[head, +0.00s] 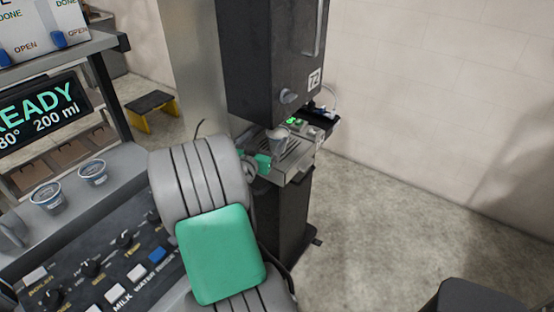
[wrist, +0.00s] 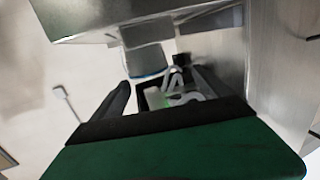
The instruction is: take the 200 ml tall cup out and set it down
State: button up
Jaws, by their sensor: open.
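A small pale cup (head: 277,136) stands under the dark dispenser (head: 270,60), just above its metal drip tray (head: 290,160). My gripper (head: 263,160) is at the tray's near left side, close to the cup and partly hidden by my arm. In the wrist view my gripper (wrist: 163,78) is open, with dark fingers at either side and nothing held. I cannot tell whether a finger touches the cup.
Buttons and knobs (head: 110,270) lie below. A yellow-black step stool (head: 152,108) stands behind.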

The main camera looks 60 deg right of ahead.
aim_at(281, 127)
jog(key=shift+s+d+f+h, duration=0.3)
jog(key=shift+s+d+f, duration=0.1)
jog(key=shift+s, duration=0.1)
jog(key=shift+s+d+r, duration=0.1)
jog(key=shift+d+r, duration=0.05)
jog(key=shift+d, duration=0.2)
jog(key=d+p, duration=0.3)
jog(key=d, duration=0.3)
jog(key=shift+d, duration=0.6)
jog(key=shift+c, duration=0.5)
